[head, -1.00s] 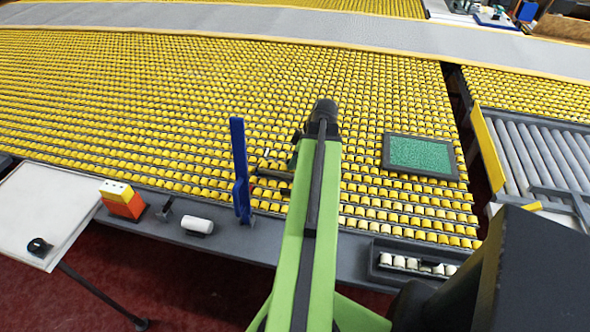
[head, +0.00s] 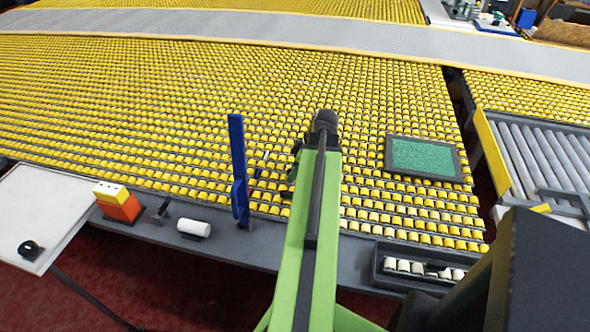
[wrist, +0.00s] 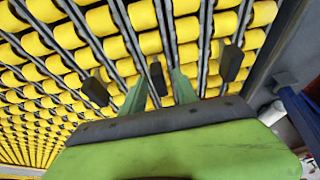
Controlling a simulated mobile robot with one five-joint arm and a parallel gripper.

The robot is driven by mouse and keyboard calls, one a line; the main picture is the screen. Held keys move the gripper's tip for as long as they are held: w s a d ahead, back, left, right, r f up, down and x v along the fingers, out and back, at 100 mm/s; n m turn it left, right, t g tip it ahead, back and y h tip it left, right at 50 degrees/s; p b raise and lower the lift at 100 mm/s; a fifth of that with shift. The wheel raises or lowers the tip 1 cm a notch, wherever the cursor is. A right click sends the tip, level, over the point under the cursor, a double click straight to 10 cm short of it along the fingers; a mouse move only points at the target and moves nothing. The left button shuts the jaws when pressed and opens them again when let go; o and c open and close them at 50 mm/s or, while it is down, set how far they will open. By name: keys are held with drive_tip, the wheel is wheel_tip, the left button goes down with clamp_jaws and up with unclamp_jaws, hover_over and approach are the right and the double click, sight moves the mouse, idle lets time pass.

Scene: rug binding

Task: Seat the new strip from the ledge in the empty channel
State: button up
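My gripper (wrist: 160,77) shows in the wrist view over rows of yellow rollers (wrist: 130,18). Its two green fingers stand apart, and a small dark block (wrist: 157,80) shows between them without filling the gap. I cannot tell if that block is part of a strip. In the head view my green arm reaches over the grey ledge (head: 262,247) to the yellow roller bed (head: 200,110) and hides part of both. I cannot pick out a loose strip on the ledge or the empty channel for certain.
A blue upright (head: 239,165) stands at the ledge left of my arm. A white cylinder (head: 194,228), an orange and white block (head: 118,203) and a black tray of pale rollers (head: 388,276) are along the front. A green panel (head: 424,157) lies on the bed at right.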

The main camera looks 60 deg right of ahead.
drive_tip(key=shift+r, duration=0.1)
drive_tip(key=shift+r+p, duration=0.25)
drive_tip(key=shift+p, duration=0.1)
drive_tip(key=p+v, duration=1)
drive_tip(key=v, duration=0.1)
drive_tip(key=shift+r+p, duration=0.35)
drive_tip(key=shift+p, duration=0.05)
drive_tip(key=shift+s, duration=0.15)
drive_tip(key=shift+s+d, duration=0.1)
